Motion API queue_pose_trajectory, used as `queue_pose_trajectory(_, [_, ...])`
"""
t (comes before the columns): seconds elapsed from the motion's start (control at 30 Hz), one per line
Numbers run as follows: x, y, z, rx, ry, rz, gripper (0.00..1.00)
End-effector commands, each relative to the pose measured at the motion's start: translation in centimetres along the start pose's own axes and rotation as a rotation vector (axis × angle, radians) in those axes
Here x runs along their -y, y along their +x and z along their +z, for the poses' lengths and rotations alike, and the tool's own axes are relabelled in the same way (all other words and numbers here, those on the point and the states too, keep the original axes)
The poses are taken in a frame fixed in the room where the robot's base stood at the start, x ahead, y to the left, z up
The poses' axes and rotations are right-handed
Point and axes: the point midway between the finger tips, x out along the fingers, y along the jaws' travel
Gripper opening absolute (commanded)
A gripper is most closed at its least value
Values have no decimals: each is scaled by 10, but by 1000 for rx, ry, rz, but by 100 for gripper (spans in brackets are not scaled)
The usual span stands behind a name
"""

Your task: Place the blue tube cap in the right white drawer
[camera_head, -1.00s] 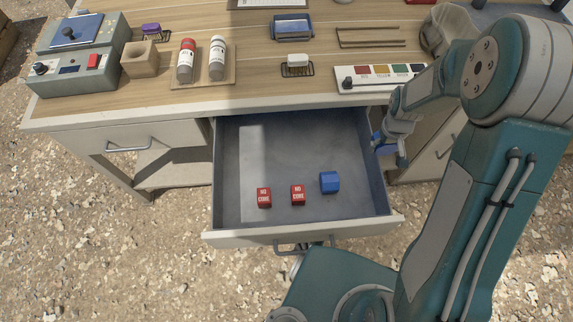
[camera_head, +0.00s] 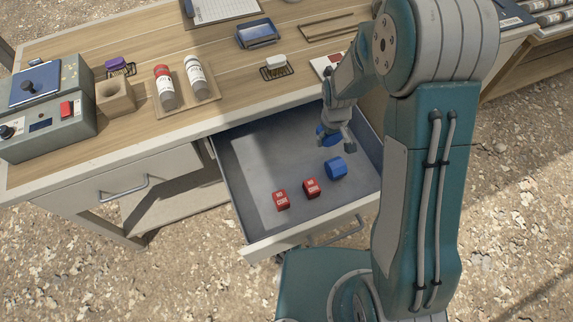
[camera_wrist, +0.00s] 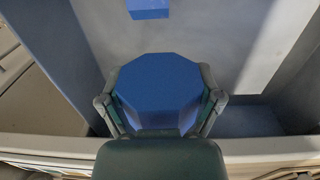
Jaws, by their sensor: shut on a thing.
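The right white drawer (camera_head: 290,240) is pulled open below the desk top. My gripper (camera_head: 332,138) is over its back right part, shut on a blue tube cap (camera_wrist: 160,88). In the wrist view the held cap is an eight-sided block between both fingers, with the drawer floor (camera_wrist: 200,45) beyond it. How high the cap is above the floor is hard to tell.
Two red cubes (camera_head: 281,200) (camera_head: 311,187) lie in the drawer left of the loose blue cap. The desk top (camera_head: 110,140) holds a control box (camera_head: 45,110), a wooden block (camera_head: 115,97) and two bottles on a tray (camera_head: 185,95). The drawer's left floor is bare.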

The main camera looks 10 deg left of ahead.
Motion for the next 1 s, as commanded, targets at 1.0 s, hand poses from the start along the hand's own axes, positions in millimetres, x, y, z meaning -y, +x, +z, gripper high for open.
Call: queue_pose_trajectory(1.0, [146, 98, -10, 4, -5, 3, 36])
